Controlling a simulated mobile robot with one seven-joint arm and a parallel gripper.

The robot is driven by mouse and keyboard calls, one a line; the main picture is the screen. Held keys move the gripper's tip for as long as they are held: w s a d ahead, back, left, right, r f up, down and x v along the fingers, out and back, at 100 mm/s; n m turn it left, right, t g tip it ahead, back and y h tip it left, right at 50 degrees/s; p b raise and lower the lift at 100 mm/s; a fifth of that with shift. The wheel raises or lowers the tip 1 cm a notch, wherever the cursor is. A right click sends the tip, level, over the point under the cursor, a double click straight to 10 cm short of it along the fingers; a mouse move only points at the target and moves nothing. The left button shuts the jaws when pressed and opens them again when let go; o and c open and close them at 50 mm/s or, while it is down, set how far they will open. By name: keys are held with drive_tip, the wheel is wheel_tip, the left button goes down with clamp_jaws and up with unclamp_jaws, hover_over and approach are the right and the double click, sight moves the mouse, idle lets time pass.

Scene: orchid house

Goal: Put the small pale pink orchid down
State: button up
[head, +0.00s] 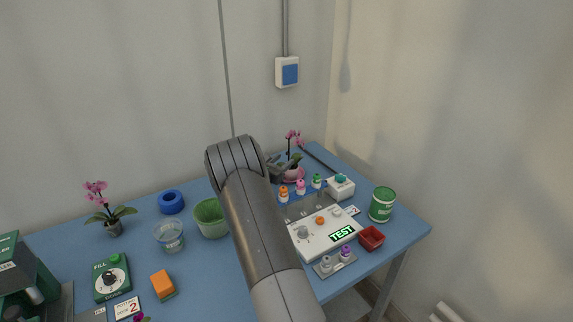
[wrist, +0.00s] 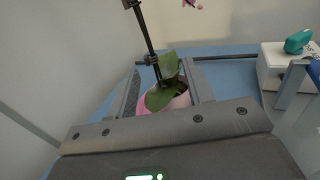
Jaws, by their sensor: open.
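A small orchid with pink flowers (head: 293,135) stands in a pink pot (head: 294,174) at the far corner of the blue table. In the wrist view its pot (wrist: 180,101) sits between the fingers, with green leaves and a dark stem above it; the flowers are mostly cut off at the top. My gripper (head: 281,166) is open, with one finger on each side of the pot; it also shows in the wrist view (wrist: 162,84). The pot looks upright on the table, but its base is hidden. I cannot tell whether a finger touches it.
Another pink orchid (head: 103,201) stands at the left. A white test device (head: 325,234), several small bottles and a white box (head: 341,188) with a teal top are right of my arm. A green can (head: 382,204) stands near the right edge. Walls close off the back.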

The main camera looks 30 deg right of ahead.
drive_tip(key=s+a+r+m+g+y, duration=0.2)
drive_tip(key=s+a+r+m+g, duration=0.15)
drive_tip(key=s+r+m, duration=0.7)
drive_tip(key=s+a+r+m+g+y, duration=0.25)
drive_tip(key=s+a+r, duration=0.25)
drive_tip(key=s+r, duration=0.3)
drive_tip(key=s+a+m+t+y, duration=0.4)
drive_tip(key=s+a+m+y, duration=0.5)
drive_tip(key=s+a, duration=1.6)
drive_tip(key=s+y, duration=0.2)
drive_tip(key=y, duration=0.1)
drive_tip(key=shift+r+m+t, duration=0.2)
drive_tip(key=shift+m+t, duration=0.1)
